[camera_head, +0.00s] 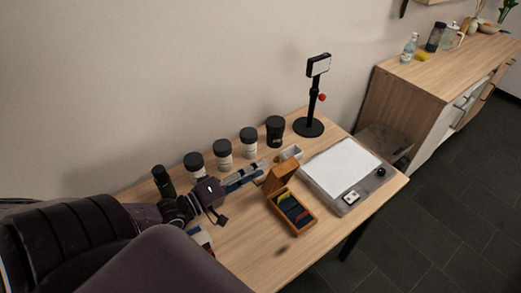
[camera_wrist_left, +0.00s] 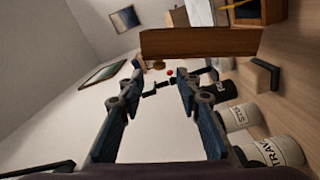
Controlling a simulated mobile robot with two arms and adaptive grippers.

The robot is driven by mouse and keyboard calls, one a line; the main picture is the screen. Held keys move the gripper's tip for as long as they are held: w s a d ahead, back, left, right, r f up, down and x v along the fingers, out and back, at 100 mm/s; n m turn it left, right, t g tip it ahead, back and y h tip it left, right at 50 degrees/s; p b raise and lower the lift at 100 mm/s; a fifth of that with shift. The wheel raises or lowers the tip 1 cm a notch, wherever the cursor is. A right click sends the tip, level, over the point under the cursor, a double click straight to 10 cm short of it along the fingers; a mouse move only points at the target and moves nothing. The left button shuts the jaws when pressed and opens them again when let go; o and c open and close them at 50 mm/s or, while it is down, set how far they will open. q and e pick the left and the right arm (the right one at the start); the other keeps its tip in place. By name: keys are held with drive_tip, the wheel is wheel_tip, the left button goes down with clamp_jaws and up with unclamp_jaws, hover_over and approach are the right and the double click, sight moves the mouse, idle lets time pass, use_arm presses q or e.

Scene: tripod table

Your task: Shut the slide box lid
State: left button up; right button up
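The wooden slide box (camera_head: 297,222) sits on the table with several coloured slides in it. Its lid (camera_head: 279,178) stands open, tilted up at the box's far left edge. In the left wrist view, the lid (camera_wrist_left: 200,42) spans the picture ahead of the fingers. My left gripper (camera_head: 259,172) is just left of the raised lid. In its wrist view, the gripper (camera_wrist_left: 160,78) has its fingers spread with nothing between them. Whether a fingertip touches the lid is unclear. My right gripper is not in view.
Several white jars with black lids (camera_head: 223,155) and a dark jar (camera_head: 275,131) line the wall side. A black stand (camera_head: 309,126) is at the back. A light panel (camera_head: 342,166) lies right of the box.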

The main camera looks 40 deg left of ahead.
use_arm(q)
drive_tip(key=shift+c, duration=0.5)
drive_tip(key=shift+r, duration=0.15)
drive_tip(key=shift+c, duration=1.1)
drive_tip(key=shift+s+a+r+g+h+p, duration=0.35)
drive_tip(key=shift+a+r+p, duration=0.4)
drive_tip(key=shift+p, duration=0.25)
drive_tip(key=c, duration=0.5)
drive_tip(key=shift+m+g+h, duration=0.45)
drive_tip(key=shift+m+h, duration=0.4)
drive_tip(key=shift+m, duration=0.05)
drive_tip(key=a, duration=0.2)
drive_tip(key=s+a+b, duration=0.1)
drive_tip(key=a, duration=0.1)
drive_tip(key=s+a+b, duration=0.1)
drive_tip(key=a, duration=0.1)
drive_tip(key=shift+s+a+r, duration=0.1)
drive_tip(key=shift+a, duration=0.15)
clamp_jaws()
drive_tip(key=w+d+f+b, duration=0.1)
drive_tip(key=w+d, duration=0.6)
drive_tip(key=w, duration=0.1)
